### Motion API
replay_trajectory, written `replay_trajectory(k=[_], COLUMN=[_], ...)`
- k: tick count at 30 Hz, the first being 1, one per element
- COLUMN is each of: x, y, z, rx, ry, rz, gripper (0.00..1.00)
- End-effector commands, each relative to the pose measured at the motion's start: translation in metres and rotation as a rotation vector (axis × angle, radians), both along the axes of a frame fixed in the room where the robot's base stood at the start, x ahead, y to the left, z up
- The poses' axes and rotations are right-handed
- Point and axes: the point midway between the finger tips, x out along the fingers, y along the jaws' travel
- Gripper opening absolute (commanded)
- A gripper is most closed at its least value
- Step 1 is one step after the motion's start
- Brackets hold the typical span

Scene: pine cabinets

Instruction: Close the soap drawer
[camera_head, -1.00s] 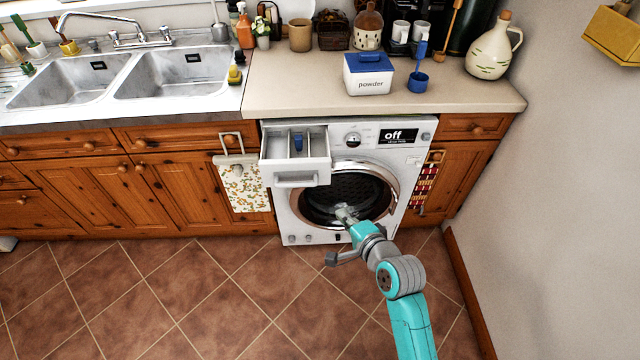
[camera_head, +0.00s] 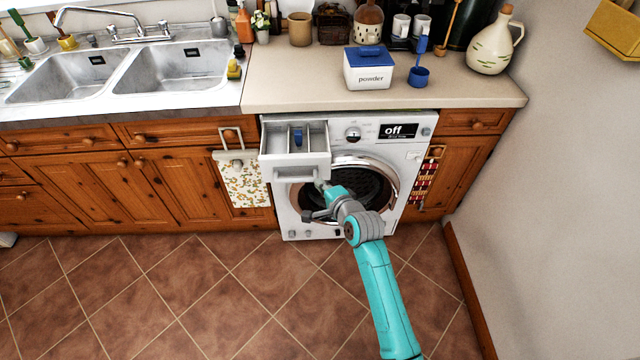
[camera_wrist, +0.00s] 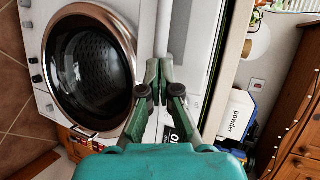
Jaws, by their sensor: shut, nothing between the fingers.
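The soap drawer (camera_head: 278,165) is a white tray pulled out from the upper left of the white washing machine (camera_head: 410,150). Its compartments show from above, with a blue insert (camera_head: 298,138) in one. A handle runs along the lower part of its front. My gripper (camera_head: 321,184) is at the lower right corner of the drawer front, its tips partly hard to make out; I cannot tell whether they touch it. In the wrist view the fingers (camera_wrist: 158,68) are together and empty, with white drawer surfaces (camera_wrist: 190,30) just beyond them.
The round washer door (camera_head: 390,178) is shut, just right of and below the drawer. A powder box (camera_head: 368,78) and a blue scoop (camera_head: 419,75) stand on the counter (camera_head: 300,90) above. A patterned towel (camera_head: 243,185) hangs at left. The tiled floor in front is clear.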

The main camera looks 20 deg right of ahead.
Motion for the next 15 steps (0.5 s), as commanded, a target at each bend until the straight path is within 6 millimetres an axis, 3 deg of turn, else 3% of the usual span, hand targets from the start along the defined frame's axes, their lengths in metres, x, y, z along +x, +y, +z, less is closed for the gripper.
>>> replay_trajectory(k=[15], x=[0.0101], y=[0.0011], z=[-0.0044], rx=[0.000], ry=[0.001], rz=[0.000], gripper=[0.00])
